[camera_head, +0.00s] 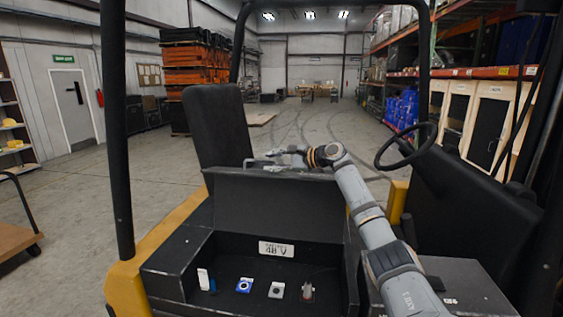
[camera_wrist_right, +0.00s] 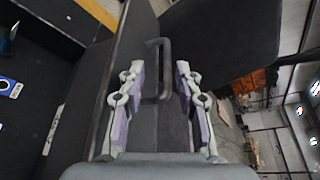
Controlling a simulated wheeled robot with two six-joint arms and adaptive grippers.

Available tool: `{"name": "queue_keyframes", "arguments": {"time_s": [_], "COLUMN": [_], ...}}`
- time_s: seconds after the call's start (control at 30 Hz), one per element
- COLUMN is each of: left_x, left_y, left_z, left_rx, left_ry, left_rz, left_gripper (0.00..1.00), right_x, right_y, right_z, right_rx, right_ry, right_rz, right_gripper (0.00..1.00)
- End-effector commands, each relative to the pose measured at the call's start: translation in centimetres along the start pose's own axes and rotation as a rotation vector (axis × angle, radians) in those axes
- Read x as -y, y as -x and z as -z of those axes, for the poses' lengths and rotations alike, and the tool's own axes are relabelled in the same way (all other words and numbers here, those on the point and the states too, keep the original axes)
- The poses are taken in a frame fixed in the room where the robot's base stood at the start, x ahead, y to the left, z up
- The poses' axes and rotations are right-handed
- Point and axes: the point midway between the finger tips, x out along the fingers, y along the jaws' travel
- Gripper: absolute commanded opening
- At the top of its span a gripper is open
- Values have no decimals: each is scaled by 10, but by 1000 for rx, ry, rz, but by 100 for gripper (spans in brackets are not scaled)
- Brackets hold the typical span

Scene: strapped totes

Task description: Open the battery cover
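The battery cover (camera_head: 275,203) is a dark panel on the forklift. My right gripper (camera_head: 268,160) is at the cover's upper edge, with the arm reaching in from the right. In the right wrist view my right gripper (camera_wrist_right: 158,85) has its fingers spread apart. A dark bar handle (camera_wrist_right: 153,42) on the cover (camera_wrist_right: 120,75) lies between and beyond the fingertips; no clear contact shows. My left gripper is out of view.
The compartment holds a blue-and-white piece (camera_head: 244,285), a grey piece (camera_head: 276,290) and other small parts. A black seat (camera_head: 217,125) stands behind the cover's left side. The steering wheel (camera_head: 406,145) and black roof posts (camera_head: 116,130) flank the work area.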

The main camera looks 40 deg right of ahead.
Motion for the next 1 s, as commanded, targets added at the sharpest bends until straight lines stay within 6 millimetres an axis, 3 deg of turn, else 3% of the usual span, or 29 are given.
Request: {"name": "queue_keyframes", "arguments": {"time_s": [0.1, 0.3, 1.0], "left_x": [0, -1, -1], "left_y": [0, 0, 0], "left_z": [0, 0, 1], "left_rx": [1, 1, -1], "left_ry": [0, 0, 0], "left_rz": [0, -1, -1], "left_gripper": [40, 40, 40], "right_x": [-1, -1, 0], "right_y": [26, 45, 47], "right_z": [2, 0, -1], "right_rx": [-7, -1, 1], "right_ry": [3, 0, -1], "right_rz": [-4, -2, -1], "right_gripper": [34, 34, 34]}}
